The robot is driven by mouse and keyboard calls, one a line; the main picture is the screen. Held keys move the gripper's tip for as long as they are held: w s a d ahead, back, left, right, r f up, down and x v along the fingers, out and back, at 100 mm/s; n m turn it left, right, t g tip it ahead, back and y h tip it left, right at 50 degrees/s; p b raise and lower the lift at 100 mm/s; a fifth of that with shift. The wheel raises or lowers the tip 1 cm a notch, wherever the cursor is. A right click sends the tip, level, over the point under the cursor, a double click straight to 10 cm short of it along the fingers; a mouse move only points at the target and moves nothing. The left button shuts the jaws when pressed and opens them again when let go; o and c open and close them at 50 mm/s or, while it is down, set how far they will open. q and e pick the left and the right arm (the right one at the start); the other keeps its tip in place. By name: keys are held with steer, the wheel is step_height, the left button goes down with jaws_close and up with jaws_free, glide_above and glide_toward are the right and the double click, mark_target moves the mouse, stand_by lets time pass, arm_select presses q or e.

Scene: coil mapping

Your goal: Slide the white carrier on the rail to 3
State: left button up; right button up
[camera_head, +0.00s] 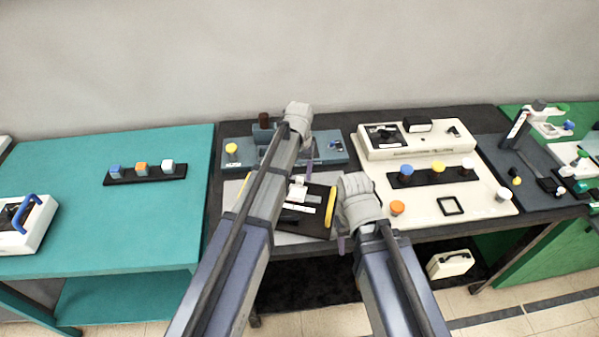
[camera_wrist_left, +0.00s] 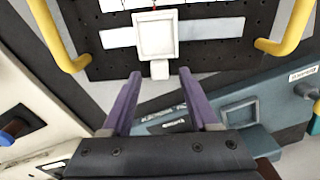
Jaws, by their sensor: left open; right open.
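The white carrier (camera_wrist_left: 157,36) is a square frame with a small tab, sitting across a pale strip, apparently the rail (camera_wrist_left: 212,28), on a black perforated panel (camera_wrist_left: 98,69). In the head view the carrier (camera_head: 298,190) shows near the panel's far edge. No number 3 is legible. My left gripper (camera_wrist_left: 159,73) is open, its purple fingers apart on either side of the carrier's tab; whether they touch it I cannot tell. In the head view the left gripper (camera_head: 308,162) is partly hidden by its arm. My right gripper (camera_head: 342,243) hangs by the panel's right front side.
Yellow handles (camera_head: 331,207) flank the panel. A blue-grey device (camera_head: 335,158) stands behind it. A cream board (camera_head: 428,209) with coloured knobs lies right, below a cream box (camera_head: 414,140). The teal table (camera_head: 157,222) at left has much free room.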

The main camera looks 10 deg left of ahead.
mark_target(300, 179)
arm_select(q)
step_height(300, 179, up, 6)
steer(key=p, duration=0.4)
steer(key=shift+f+p, duration=0.25)
steer(key=shift+p, duration=0.05)
arm_select(e)
step_height(300, 179, up, 5)
steer(key=shift+r, duration=0.2)
